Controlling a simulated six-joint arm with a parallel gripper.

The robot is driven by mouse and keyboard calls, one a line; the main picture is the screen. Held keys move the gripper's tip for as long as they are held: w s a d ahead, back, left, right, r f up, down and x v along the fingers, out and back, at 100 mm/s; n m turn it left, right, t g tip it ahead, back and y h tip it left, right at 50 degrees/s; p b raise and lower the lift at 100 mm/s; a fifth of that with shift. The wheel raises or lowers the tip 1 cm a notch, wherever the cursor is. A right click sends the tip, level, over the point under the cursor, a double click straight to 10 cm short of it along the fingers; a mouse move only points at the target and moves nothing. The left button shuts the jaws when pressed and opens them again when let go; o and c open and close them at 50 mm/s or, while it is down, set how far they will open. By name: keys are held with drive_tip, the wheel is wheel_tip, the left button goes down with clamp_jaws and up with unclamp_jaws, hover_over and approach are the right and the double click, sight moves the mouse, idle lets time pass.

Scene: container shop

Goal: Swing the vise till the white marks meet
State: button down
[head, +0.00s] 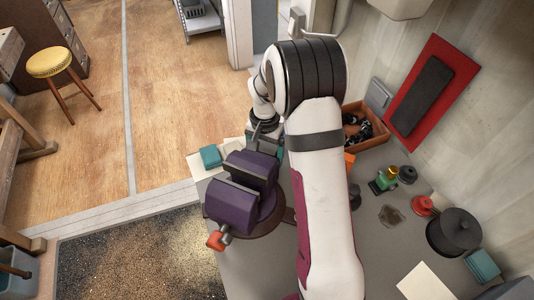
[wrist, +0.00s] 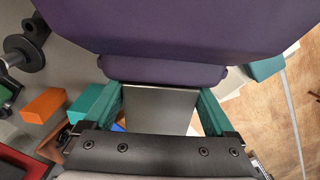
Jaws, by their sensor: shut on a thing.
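The purple vise (head: 240,190) stands on the grey workbench at the middle of the head view, on a dark round base (head: 268,222). Its red-ended handle (head: 216,240) points toward the lower left. In the wrist view the purple body (wrist: 180,30) fills the top. My gripper (wrist: 160,92) has teal fingers on either side of a flat grey metal part (wrist: 160,112) just below the purple body, and is shut on it. In the head view my gripper (head: 266,131) is at the vise's far end, partly hidden by my arm. I cannot make out white marks in either view.
A teal block (head: 210,156) lies on pale sheets left of the vise. An orange block (head: 349,160), a crate (head: 370,133) of dark parts, a green-and-brass item (head: 385,180) and a black reel (head: 455,232) are to the right. The bench's left edge drops to the floor.

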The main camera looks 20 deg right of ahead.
unclamp_jaws()
drive_tip(key=shift+r, duration=0.1)
wheel_tip(320, 180, up, 16)
idle(0.4)
drive_tip(key=s+a+n, duration=0.1)
drive_tip(key=s+a, duration=0.2)
drive_tip(key=s, duration=0.6)
drive_tip(key=s+a+n+y, duration=0.1)
drive_tip(key=s+a, duration=0.3)
drive_tip(key=s, duration=0.6)
drive_tip(key=s+a+n, duration=0.1)
drive_tip(key=s+a, duration=0.2)
drive_tip(key=s, duration=0.7)
drive_tip(key=shift+a+f+y, duration=0.4)
